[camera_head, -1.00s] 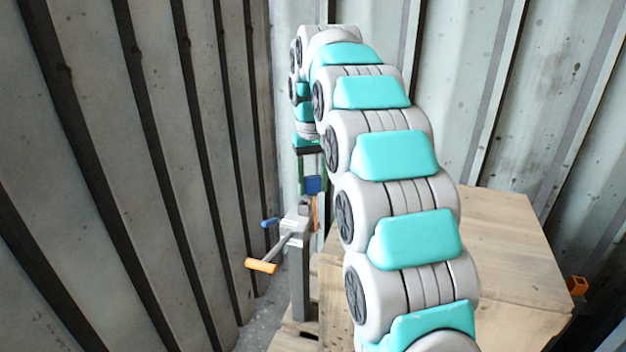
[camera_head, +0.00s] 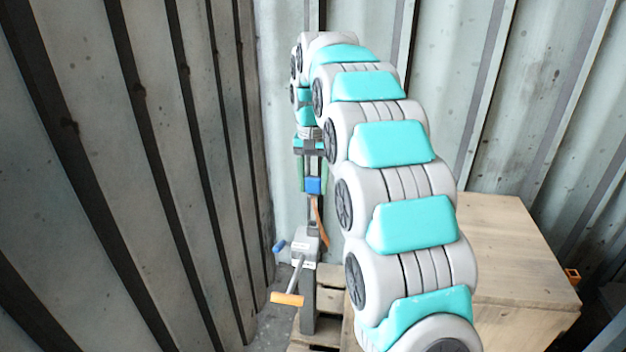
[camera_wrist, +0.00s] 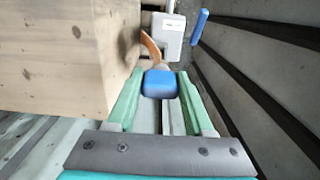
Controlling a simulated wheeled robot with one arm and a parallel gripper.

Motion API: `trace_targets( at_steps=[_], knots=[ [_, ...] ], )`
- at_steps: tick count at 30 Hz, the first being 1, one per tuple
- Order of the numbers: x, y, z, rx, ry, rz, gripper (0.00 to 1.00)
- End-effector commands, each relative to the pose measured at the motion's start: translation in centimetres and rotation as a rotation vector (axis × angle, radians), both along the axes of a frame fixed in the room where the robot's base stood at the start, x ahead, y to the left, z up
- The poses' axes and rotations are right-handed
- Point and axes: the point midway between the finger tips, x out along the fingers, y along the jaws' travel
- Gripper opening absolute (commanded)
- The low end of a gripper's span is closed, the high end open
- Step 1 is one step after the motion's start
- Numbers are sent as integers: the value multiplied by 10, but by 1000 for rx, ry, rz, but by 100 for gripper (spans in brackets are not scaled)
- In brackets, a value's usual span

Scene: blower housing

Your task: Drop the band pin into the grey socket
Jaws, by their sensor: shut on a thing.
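My gripper (camera_head: 313,178) points down at the far end of my arm, its green fingers shut on a blue block (camera_head: 313,186), which I take as the band pin's head. In the wrist view the blue block (camera_wrist: 159,84) sits between the fingertips (camera_wrist: 158,76). An orange-brown band (camera_head: 319,221) hangs below it, and also shows in the wrist view (camera_wrist: 151,47). A grey block (camera_head: 306,246) with a white label stands on a grey post, just below and left of the band. It also shows in the wrist view (camera_wrist: 168,40). I cannot see a socket opening.
An orange-tipped lever (camera_head: 287,299) and a blue handle (camera_head: 279,247) stick out from the grey block. A wooden crate (camera_head: 515,260) stands to the right, with pallet slats (camera_head: 330,298) below. Corrugated walls (camera_head: 130,200) close in on the left and behind.

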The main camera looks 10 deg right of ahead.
Motion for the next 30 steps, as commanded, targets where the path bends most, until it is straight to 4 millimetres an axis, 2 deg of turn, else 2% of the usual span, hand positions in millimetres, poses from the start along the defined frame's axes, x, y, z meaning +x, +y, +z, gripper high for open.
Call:
trace_targets(
  at_steps=[30],
  knots=[
    [0, 0, -55, 0, -2, 1, 0]
  ],
)
